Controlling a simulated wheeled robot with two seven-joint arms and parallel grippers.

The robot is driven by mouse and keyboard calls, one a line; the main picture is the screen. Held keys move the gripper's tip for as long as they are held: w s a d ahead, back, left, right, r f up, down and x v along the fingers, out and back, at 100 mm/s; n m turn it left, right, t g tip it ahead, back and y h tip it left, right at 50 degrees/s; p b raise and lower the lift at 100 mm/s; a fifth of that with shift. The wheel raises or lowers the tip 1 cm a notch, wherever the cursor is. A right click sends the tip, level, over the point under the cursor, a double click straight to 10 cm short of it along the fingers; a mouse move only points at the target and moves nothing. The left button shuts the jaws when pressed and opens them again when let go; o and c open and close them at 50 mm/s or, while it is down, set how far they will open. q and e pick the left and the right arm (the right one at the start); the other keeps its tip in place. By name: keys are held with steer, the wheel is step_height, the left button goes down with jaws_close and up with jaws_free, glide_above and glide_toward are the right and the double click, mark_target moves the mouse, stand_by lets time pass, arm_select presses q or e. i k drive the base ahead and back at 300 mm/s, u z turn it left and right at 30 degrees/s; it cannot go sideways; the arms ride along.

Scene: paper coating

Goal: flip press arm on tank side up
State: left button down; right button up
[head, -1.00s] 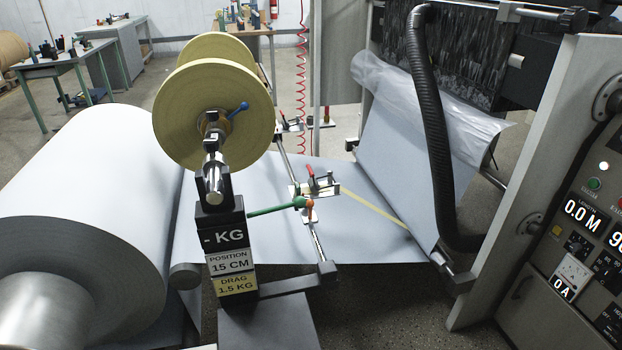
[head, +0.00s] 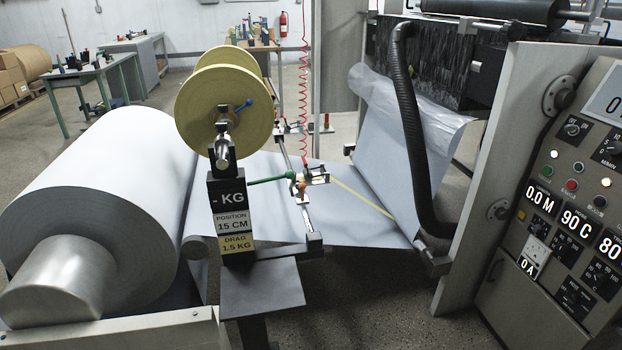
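Neither of my grippers is in view. The coating machine stands at the right, with a dark wet-looking vertical face (head: 425,65) behind a black hose (head: 402,120). Above it, a black roller (head: 490,8) and a metal bar with a dark end piece (head: 485,24) are cut by the top edge. I cannot tell which part is the press arm on the tank side, or whether it is up or down. A translucent sheet (head: 400,110) hangs in front of the dark face.
A large paper roll (head: 120,160) fills the left. A yellow tape reel (head: 208,112) stands on a post with a KG sign (head: 229,195). The control panel (head: 570,210) is at the right. Grey floor (head: 385,300) shows clear at the front.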

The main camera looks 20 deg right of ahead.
mark_target(307, 174)
steer(key=z, duration=0.45)
steer(key=i, duration=0.5)
steer(key=z, duration=1.1)
steer(key=i, duration=1.95)
steer(key=u, duration=1)
steer(key=i, duration=0.3)
steer(key=u, duration=0.35)
